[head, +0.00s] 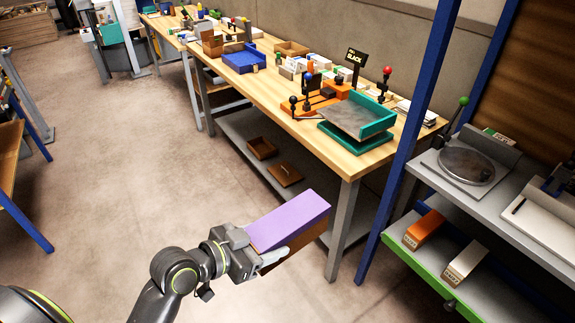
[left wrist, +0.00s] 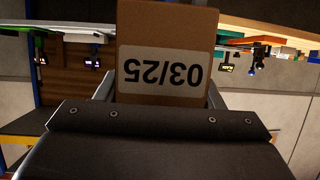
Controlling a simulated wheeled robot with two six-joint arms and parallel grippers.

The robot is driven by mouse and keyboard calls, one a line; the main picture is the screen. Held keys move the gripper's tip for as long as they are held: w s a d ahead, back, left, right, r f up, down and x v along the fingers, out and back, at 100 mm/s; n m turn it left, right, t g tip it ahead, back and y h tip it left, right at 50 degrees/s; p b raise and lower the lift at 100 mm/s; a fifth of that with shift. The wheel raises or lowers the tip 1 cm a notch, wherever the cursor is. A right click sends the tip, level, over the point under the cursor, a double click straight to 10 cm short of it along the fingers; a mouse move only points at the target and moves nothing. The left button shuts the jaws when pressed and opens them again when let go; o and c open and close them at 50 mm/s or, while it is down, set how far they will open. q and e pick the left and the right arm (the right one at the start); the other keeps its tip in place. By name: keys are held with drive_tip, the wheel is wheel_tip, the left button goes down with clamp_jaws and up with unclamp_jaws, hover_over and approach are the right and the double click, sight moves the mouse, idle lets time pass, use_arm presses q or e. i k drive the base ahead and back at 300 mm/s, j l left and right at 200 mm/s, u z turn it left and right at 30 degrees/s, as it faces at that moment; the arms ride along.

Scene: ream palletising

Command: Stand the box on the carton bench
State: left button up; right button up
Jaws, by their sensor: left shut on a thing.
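My left gripper (head: 262,256) is shut on a long box (head: 290,220) with a purple top and brown cardboard sides. It holds the box in the air over the floor, in front of the near end of a wooden-topped bench (head: 335,163). In the left wrist view the box's brown end (left wrist: 168,18) sits between the two fingers, with a white label reading 03/25 upside down. I cannot tell from the pictures which bench is the carton bench. My right gripper is not in view.
The bench carries a teal tray device (head: 372,121), a blue tray (head: 244,60) and many small items. At the right, a blue-posted rack (head: 405,130) has a grey shelf and a green-edged drawer (head: 430,273) with two small boxes.

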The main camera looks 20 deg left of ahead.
sight(272, 86)
drive_tip(key=i+j+u, duration=0.65)
drive_tip(key=i+u, duration=0.15)
drive_tip(key=u, duration=0.15)
drive_tip(key=i+j, duration=0.15)
drive_tip(key=i, duration=0.25)
drive_tip(key=i+j+z, duration=0.1)
drive_tip(key=i, duration=0.3)
drive_tip(key=i+j, duration=0.25)
drive_tip(key=i, duration=0.15)
drive_tip(key=i+j+z, duration=0.15)
drive_tip(key=z, duration=0.3)
drive_tip(key=i+j+z, duration=0.25)
drive_tip(key=z, duration=0.2)
drive_tip(key=i+j+z, duration=0.25)
drive_tip(key=z, duration=0.25)
drive_tip(key=i+j+z, duration=0.15)
drive_tip(key=j+z, duration=0.3)
